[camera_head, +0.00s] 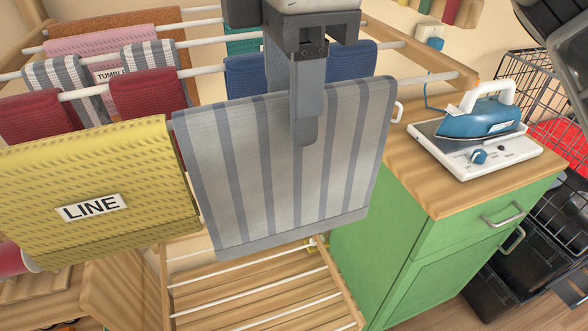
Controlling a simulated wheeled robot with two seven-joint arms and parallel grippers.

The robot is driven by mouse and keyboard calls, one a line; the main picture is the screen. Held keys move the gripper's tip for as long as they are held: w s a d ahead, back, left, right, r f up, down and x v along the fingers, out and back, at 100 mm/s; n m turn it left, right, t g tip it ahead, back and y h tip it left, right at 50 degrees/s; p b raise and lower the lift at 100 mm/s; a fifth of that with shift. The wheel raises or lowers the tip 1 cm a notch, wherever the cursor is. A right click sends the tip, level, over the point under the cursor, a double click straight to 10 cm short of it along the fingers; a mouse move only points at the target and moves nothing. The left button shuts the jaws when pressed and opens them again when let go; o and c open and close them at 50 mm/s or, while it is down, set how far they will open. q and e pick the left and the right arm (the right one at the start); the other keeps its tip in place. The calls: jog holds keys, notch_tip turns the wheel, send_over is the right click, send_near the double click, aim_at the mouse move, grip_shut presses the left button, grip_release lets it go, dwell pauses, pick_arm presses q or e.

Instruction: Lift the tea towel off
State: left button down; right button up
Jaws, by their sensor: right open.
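A grey tea towel (235,170) with darker stripes hangs over the front rail of a wooden drying rack. My right gripper (305,128) comes down from the top and overlaps the towel's upper middle in the picture. The gripper is open, and the towel still hangs on the rail. Whether the finger touches the cloth cannot be told. My left gripper is not in view.
A yellow towel (90,175) labelled LINE hangs close on the left. Red towels (148,92), blue cloths (350,62) and other textiles hang on rails behind. A green cabinet (395,255) stands right, bearing an iron (480,118). A wire basket (530,65) is beyond it.

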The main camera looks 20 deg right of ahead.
aim_at(294, 177)
jog(key=f, duration=0.5)
jog(key=shift+s, duration=0.3)
grip_shut()
jog(key=shift+r, duration=0.1)
jog(key=shift+r, duration=0.1)
